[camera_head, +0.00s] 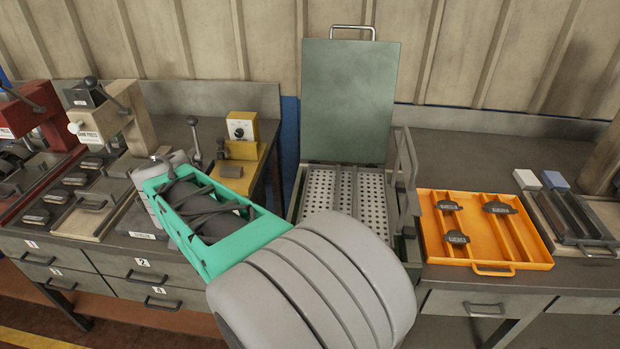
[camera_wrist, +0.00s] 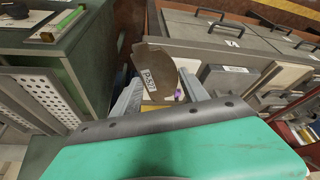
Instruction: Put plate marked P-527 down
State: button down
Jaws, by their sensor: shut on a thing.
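The plate marked P-527 (camera_wrist: 152,72) is a brown-grey plate with a white label reading P-527, seen in the wrist view. My gripper (camera_wrist: 160,92) is shut on it, with a pale finger on either side of its lower part. The plate is tilted in the picture, its label running slantwise. I cannot tell whether its lower edge touches anything, as my green wrist housing hides that part. In the head view my arm reaches to the left over the bench, and I cannot make out the plate there.
A green lidded box with a perforated tray (camera_head: 345,195) stands open at centre. An orange tray (camera_head: 510,245) holding several labelled pads lies right. The hand press (camera_head: 130,115) is left, near a yellow dial unit (camera_head: 240,128). A labelled grey block (camera_wrist: 228,75) lies beside the plate in the wrist view.

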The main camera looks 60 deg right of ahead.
jog(key=s+d+r+m+g+p, duration=0.1)
jog(key=s+d+m+g, duration=0.1)
jog(key=s+d+m, duration=0.4)
jog(key=s+d+r+m+g+p, duration=0.1)
jog(key=s+d+r+m+g, duration=0.2)
jog(key=d, duration=0.6)
jog(key=s+d+m+g+p, duration=0.1)
jog(key=s+d+m, duration=0.3)
jog(key=d+m, duration=0.25)
jog(key=s+d+m+g+y, duration=0.1)
jog(key=s+d+m, duration=0.4)
jog(key=s+m, duration=0.25)
jog(key=shift+n, duration=0.4)
jog(key=b+x, duration=0.3)
jog(key=a+b+x, duration=0.1)
jog(key=b+x, duration=0.1)
jog(key=shift+w+d+f, duration=0.1)
jog(key=shift+w+f, duration=0.2)
jog(key=shift+f, duration=0.05)
jog(key=shift+f+b, duration=0.35)
jog(key=shift+f, duration=0.05)
jog(key=shift+c, duration=0.9)
grip_release()
jog(key=shift+r, duration=0.15)
jog(key=shift+r+p, duration=1.9)
